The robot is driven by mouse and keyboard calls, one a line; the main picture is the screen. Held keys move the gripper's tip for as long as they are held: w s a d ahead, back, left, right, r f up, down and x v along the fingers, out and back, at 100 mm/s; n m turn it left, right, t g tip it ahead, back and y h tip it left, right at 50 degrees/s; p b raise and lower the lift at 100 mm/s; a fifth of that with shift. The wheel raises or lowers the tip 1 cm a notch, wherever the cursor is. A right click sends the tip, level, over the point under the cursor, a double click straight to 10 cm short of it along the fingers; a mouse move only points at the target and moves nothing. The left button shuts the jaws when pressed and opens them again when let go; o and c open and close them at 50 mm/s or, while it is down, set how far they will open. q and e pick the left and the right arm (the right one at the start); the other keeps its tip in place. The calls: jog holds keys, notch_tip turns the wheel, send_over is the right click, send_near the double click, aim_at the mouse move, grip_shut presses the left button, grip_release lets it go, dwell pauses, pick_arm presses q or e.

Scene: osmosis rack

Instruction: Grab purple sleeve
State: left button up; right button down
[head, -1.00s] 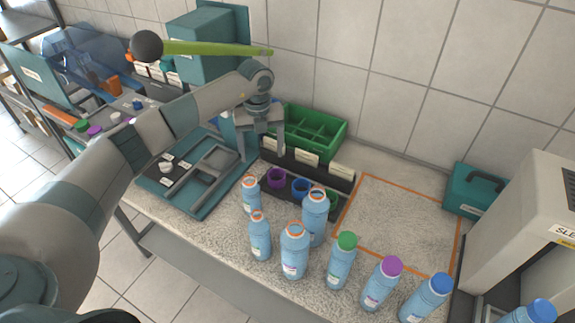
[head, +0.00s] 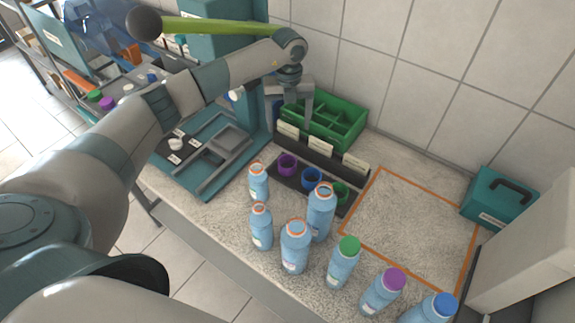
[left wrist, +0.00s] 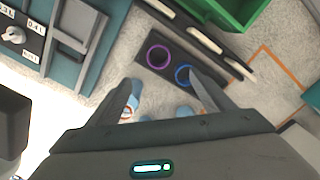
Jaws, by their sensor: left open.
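The purple sleeve (head: 287,164) is a short open ring standing in the dark tray at the back of the bench, left of the blue sleeve (head: 312,177) and green sleeve (head: 338,192). In the left wrist view the purple sleeve (left wrist: 159,56) shows from above as a ring near the middle, beside the blue sleeve (left wrist: 184,75). My left gripper (head: 293,118) is open and empty above and behind the sleeves, near the green bin; it also shows in the left wrist view (left wrist: 162,80), with the purple sleeve beyond its fingertips. My right gripper is not in view.
Several blue bottles (head: 295,247) stand in front of the sleeves. A green divided bin (head: 345,128) is behind them. A teal tray (head: 205,190) lies to the left. The orange-outlined area (head: 410,225) is clear, with a teal case (head: 497,199) to its right.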

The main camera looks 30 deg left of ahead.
pick_arm(q)
notch_tip(320, 180, down, 12)
jog(key=b, duration=0.4)
jog(key=shift+b, duration=0.3)
jog(key=shift+a+f+b, duration=0.2)
jog(key=shift+f+b, duration=1.3)
jog(key=shift+f, duration=1.1)
jog(key=c, duration=1.1)
